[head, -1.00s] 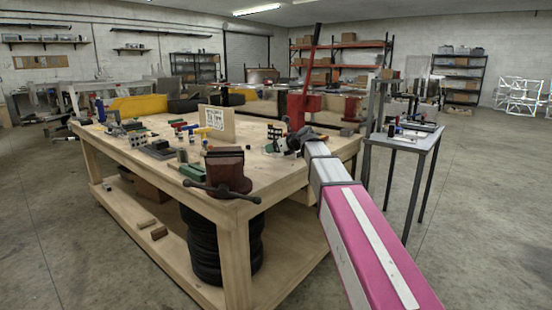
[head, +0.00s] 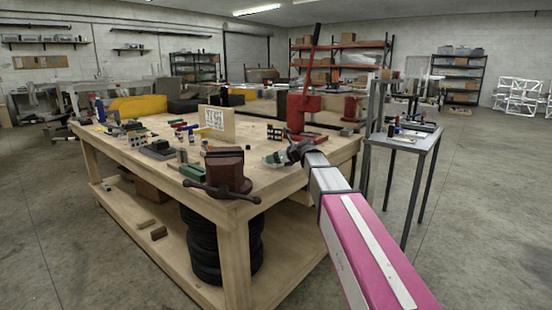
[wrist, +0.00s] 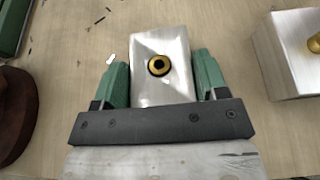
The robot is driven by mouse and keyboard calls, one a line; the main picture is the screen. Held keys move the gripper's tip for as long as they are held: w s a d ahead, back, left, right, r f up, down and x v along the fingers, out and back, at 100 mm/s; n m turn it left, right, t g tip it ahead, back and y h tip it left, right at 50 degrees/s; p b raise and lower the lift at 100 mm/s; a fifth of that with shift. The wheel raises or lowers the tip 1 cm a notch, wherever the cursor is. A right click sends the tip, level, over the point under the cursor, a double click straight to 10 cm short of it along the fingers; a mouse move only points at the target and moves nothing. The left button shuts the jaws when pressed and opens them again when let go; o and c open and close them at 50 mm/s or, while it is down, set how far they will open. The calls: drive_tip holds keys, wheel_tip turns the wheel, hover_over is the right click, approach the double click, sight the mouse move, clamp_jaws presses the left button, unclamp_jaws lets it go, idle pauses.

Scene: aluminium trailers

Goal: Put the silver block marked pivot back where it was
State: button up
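A silver block (wrist: 160,80) with a brass ring around a dark hole is between the two green fingers of my gripper (wrist: 161,82) in the wrist view. The fingers flank its sides closely; I cannot tell whether they press on it, or whether it rests on the wood. No marking on it is legible. A second silver block (wrist: 285,60) with a brass knob stands to the right, cut off by the frame edge. In the head view my gripper (head: 272,158) is low over the bench's right part, and the block is too small to make out.
The wooden bench (head: 275,182) carries a dark red vise (head: 228,168), a red lever press (head: 304,105), a sign board (head: 217,122) and several small parts at the left. A grey side table (head: 410,140) stands to the right. Dark slivers lie at the wrist view's upper left.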

drive_tip(key=o, duration=0.3)
drive_tip(key=shift+r, duration=0.15)
drive_tip(key=v, duration=1.2)
